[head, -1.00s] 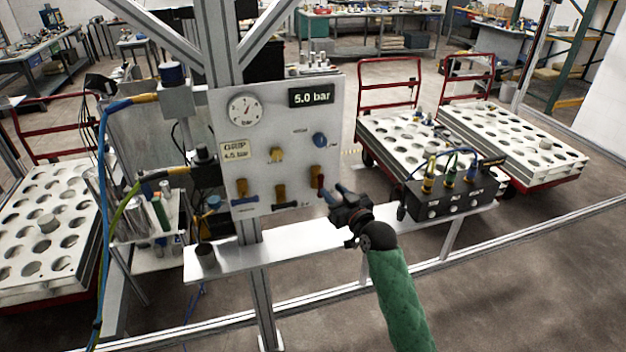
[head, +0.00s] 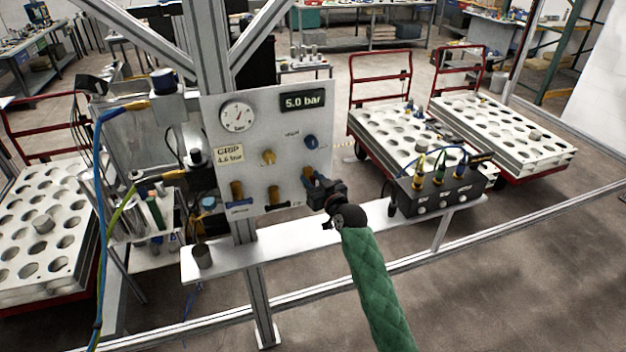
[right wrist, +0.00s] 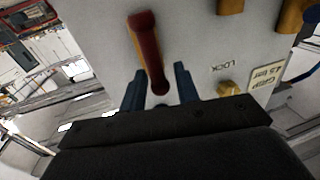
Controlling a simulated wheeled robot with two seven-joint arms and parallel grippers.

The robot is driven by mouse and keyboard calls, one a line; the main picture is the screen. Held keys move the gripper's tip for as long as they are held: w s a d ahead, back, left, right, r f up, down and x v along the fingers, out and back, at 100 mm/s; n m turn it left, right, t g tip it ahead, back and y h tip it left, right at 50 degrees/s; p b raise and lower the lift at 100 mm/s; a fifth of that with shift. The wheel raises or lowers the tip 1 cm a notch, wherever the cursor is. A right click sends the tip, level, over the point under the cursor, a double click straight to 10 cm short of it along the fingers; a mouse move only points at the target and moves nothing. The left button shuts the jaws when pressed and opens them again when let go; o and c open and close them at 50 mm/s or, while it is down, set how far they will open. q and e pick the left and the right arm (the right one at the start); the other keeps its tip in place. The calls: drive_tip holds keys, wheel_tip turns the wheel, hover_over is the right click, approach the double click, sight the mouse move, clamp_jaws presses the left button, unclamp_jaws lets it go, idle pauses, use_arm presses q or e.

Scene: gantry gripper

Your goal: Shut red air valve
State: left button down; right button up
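The red air valve handle (right wrist: 148,50) shows in the right wrist view on the pale panel. It is a long red lever whose lower end lies between my right gripper's two blue fingers (right wrist: 160,88). The fingers are apart, with a gap on each side of the lever. In the head view my right gripper (head: 318,187) is at the lower right edge of the panel (head: 270,170) and hides most of the valve. The panel's display (head: 302,102) reads 5.0 bar. My left gripper is not in view.
A brass valve (head: 237,190) and another brass valve (head: 271,193) sit left of my right gripper. A blue knob (head: 311,142) is above it. A black box with hose fittings (head: 438,197) stands to the right on the white shelf (head: 300,238).

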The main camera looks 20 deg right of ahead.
clamp_jaws()
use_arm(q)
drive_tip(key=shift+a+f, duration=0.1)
